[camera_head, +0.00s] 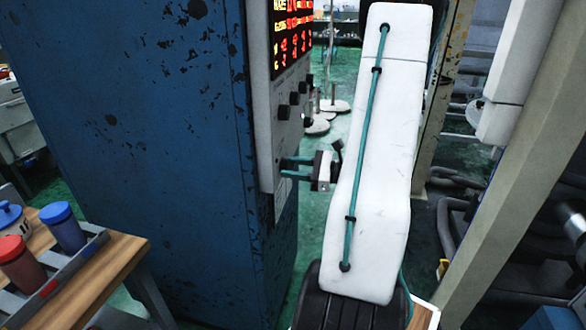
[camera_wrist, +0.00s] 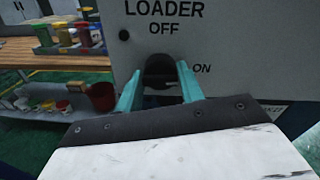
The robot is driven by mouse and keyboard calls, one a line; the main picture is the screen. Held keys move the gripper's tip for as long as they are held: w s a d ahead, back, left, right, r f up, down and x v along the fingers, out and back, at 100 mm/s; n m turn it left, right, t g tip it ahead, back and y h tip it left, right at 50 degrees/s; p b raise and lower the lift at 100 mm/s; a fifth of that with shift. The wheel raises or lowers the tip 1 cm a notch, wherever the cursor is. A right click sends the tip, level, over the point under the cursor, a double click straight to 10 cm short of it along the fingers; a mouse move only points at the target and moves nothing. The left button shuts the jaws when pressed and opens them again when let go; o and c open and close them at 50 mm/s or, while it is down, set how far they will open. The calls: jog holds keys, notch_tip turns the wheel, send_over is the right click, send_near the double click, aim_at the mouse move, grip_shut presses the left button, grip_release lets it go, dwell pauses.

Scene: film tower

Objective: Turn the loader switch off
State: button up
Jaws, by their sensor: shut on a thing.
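The loader switch (camera_wrist: 158,71) is a black knob on the grey panel (camera_wrist: 230,40), below the words LOADER and OFF, with ON to its right. My gripper (camera_wrist: 159,80) has its teal fingers on either side of the knob and is shut on it. The knob's pointer is partly hidden, so I cannot tell its exact setting.
Several black knobs (camera_head: 283,112) and a red-lit display sit higher on the panel. A wooden table (camera_head: 120,262) with a grey tray and red and blue jars stands at the lower left. A beige post (camera_head: 510,160) stands at the right.

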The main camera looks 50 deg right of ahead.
jog(key=shift+r+n+h, duration=0.1)
jog(key=shift+n+h, duration=0.4)
jog(key=shift+n, duration=7.9)
jog(key=o, duration=1)
jog(key=shift+c, duration=0.2)
jog(key=shift+s, duration=0.1)
jog(key=v, duration=0.7)
jog(key=shift+s+d, duration=0.2)
jog(key=shift+s, duration=0.1)
